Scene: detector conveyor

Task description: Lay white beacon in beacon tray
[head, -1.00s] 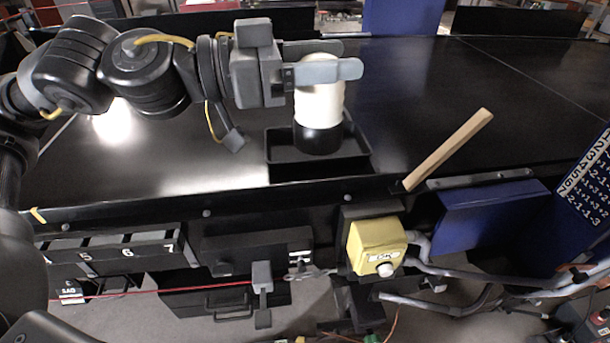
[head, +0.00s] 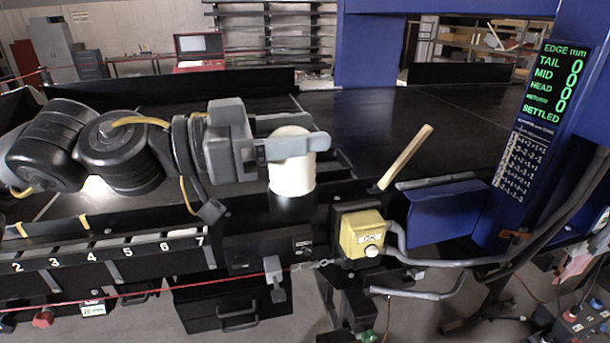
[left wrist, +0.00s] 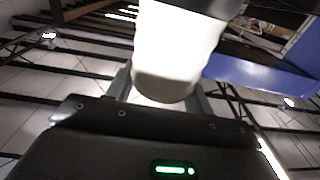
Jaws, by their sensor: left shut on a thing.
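The white beacon (head: 292,175) is a white cylinder with a black base, held upright. My left gripper (head: 300,140) is shut on its upper white part, one finger on each side. The beacon also fills the upper middle of the left wrist view (left wrist: 175,50), between the fingers. The dark beacon tray (head: 345,162) sits at the front of the black table, largely hidden behind the beacon and gripper. The beacon's base overlaps the table's front edge in the head view; I cannot tell whether it touches anything. My right gripper is not in view.
A wooden stick (head: 406,157) leans up right of the tray. A yellow button box (head: 362,233) hangs on the front, beside a blue panel (head: 445,212). Numbered slots (head: 110,250) line the front left. A display (head: 560,80) stands right. The table's right side is clear.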

